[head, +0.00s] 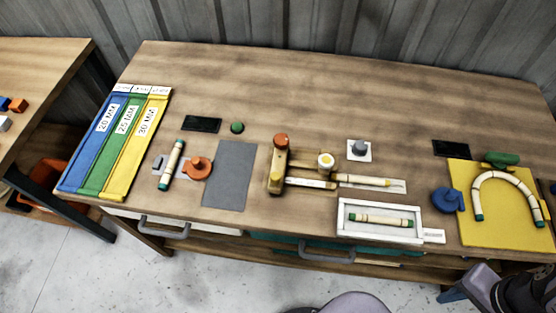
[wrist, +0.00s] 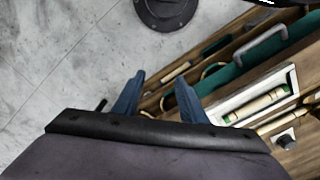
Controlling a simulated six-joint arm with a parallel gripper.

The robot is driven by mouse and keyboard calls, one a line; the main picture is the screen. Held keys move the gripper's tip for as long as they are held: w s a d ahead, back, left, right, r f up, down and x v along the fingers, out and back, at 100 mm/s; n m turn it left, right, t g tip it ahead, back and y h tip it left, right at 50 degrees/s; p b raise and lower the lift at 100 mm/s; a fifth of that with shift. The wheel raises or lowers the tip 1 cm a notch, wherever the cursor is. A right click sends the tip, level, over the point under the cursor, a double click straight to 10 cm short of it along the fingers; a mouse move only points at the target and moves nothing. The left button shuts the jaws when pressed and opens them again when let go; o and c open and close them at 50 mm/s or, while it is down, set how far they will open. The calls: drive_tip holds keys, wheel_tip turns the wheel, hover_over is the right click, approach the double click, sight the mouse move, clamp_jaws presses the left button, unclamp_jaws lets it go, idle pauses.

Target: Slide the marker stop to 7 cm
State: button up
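A wooden fixture (head: 276,173) stands at the middle of the bench, with an orange-brown knob (head: 281,141) on top. A pale scale strip (head: 305,183) runs along its front; its marks are too small to read. A block with a white and yellow knob (head: 326,161) sits at the right of the fixture, and looks like the marker stop. Its centimetre reading cannot be told. My gripper (wrist: 160,82) is open and empty, its two blue fingers apart. It is beyond the bench's front right edge, over the floor, away from the fixture.
A yellow board (head: 480,230) with a bent cane is at the right. A white tray (head: 345,222) holds a straight cane in front of the fixture. A grey mat (head: 232,165) lies left of it. Drawer handles (head: 165,230) stick out in front. The back of the bench is mostly clear.

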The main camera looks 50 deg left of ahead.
drive_tip(key=s+a+n+p, duration=0.2)
drive_tip(key=s+a+n, duration=0.2)
drive_tip(key=a, duration=0.8)
drive_tip(key=s+a+n+p, duration=0.2)
drive_tip(key=s+a+n, duration=0.2)
drive_tip(key=a, duration=0.9)
drive_tip(key=s+a+n+h+p, duration=0.1)
drive_tip(key=s+a+n+p, duration=0.1)
drive_tip(key=s+a+n, duration=0.2)
drive_tip(key=shift+s+a+r+n+p, duration=0.1)
drive_tip(key=shift+a+n, duration=0.55)
drive_tip(key=shift+a, duration=0.8)
drive_tip(key=shift+s+a+n+p, duration=0.15)
drive_tip(key=shift+a+n, duration=0.45)
drive_tip(key=shift+a, duration=0.9)
drive_tip(key=shift+s+a+r+n+p, duration=0.1)
drive_tip(key=shift+a+n, duration=0.55)
drive_tip(key=shift+a, duration=0.8)
wheel_tip(320, 180, up, 5)
drive_tip(key=n+y, duration=0.1)
hover_over(275, 176)
drive_tip(key=shift+d+f, duration=0.15)
drive_tip(key=shift+f, duration=0.05)
drive_tip(key=r+n, duration=0.2)
drive_tip(key=r, duration=0.1)
drive_tip(key=shift+a+n, duration=0.3)
drive_tip(key=shift+w+d, duration=0.1)
drive_tip(key=shift+f+p, duration=1.25)
drive_tip(key=shift+f, duration=2.5)
drive_tip(key=shift+c, duration=0.7)
